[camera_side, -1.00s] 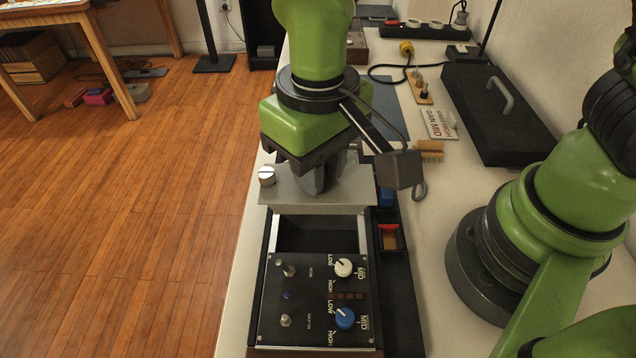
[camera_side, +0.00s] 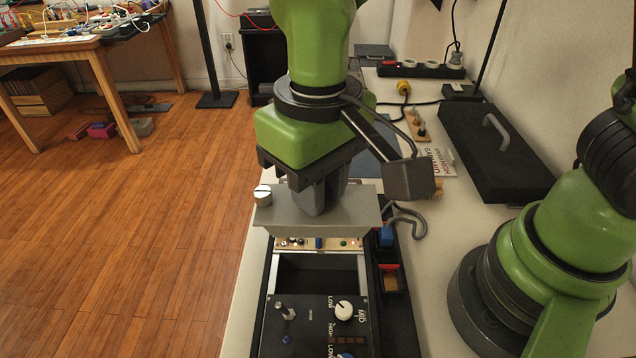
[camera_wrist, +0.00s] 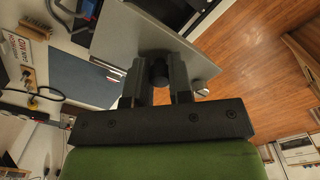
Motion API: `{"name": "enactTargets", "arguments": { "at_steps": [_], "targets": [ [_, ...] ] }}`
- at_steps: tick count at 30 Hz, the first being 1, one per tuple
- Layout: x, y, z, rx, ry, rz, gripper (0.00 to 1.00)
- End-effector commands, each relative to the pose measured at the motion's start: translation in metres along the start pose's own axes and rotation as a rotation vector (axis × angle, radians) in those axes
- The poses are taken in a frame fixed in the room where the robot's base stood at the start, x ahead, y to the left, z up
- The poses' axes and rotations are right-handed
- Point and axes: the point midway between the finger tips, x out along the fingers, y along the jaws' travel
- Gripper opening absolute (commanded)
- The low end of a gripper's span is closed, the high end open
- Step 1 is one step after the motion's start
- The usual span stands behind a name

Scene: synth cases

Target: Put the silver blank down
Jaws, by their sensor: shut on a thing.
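The silver blank (camera_side: 312,216) is a flat grey metal plate with a round silver knob (camera_side: 262,195) at its left end. My gripper (camera_side: 322,198) is shut on the blank's middle from above and holds it over the rack's far part. In the wrist view, the blank (camera_wrist: 128,38) extends beyond my gripper's fingers (camera_wrist: 160,78), which close on a dark round grip on its face. In the side view that grip is hidden behind the fingers. The rack (camera_side: 268,290) has an open dark bay (camera_side: 318,273) just in front of the blank.
A black control panel (camera_side: 308,325) with knobs and switches lies nearer than the bay. A strip with small lights (camera_side: 318,244) borders its far side. A black case (camera_side: 495,150) lies farther right.

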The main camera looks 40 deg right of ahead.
Motion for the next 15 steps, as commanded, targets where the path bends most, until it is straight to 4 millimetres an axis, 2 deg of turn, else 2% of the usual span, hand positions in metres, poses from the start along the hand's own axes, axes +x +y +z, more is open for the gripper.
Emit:
{"name": "enactTargets", "arguments": {
  "at_steps": [5,8,11,14,15],
  "targets": [
    [0.000,0.002,-0.003,0.001,0.001,0.000,0.00],
    [0.003,0.010,-0.015,0.007,0.000,0.001,0.00],
    [0.006,0.029,-0.041,0.015,0.000,0.001,0.00],
    [0.013,0.062,-0.073,0.021,-0.001,0.001,0.00],
    [0.015,0.078,-0.085,0.023,-0.001,0.001,0.00]
  ]
}}
